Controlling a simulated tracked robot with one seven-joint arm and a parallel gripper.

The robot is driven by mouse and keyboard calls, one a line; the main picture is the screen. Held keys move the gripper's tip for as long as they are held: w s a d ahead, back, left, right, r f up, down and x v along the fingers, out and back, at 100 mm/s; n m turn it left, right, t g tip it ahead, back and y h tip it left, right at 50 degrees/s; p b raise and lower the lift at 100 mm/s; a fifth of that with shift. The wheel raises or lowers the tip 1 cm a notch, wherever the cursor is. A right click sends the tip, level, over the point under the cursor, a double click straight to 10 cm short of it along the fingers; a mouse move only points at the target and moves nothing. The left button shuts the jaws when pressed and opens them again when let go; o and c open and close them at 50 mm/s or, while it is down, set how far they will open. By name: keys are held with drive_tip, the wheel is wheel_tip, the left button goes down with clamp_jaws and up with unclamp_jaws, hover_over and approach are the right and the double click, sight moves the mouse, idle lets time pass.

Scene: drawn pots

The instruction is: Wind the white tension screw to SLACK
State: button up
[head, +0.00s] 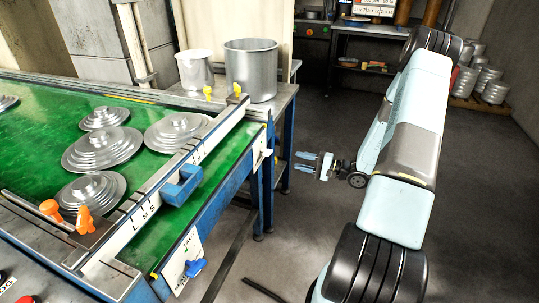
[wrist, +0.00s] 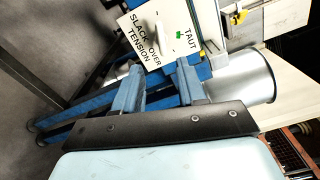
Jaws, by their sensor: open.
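The white tension screw (wrist: 159,34) shows in the wrist view as a pale bar on a white plate (wrist: 137,36), which looks tilted there. The plate bears the words SLACK, OVER TENSION and TAUT, with a green mark (wrist: 179,35) beside TAUT.
The green conveyor belt (head: 140,170) carries several stacked metal lids. Metal pots (head: 251,70) stand behind its end. A lower white plate with a blue lever (head: 195,267) hangs on the near side. Orange knobs (head: 83,220) stand at the left. The floor (head: 300,215) under my gripper is mostly clear.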

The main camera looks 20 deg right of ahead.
sight(269, 152)
drive_tip(key=x, duration=1.3)
drive_tip(key=shift+w+a, duration=0.2)
drive_tip(key=shift+a, duration=0.05)
drive_tip(key=shift+c, duration=0.2)
drive_tip(key=shift+s, duration=0.1)
clamp_jaws()
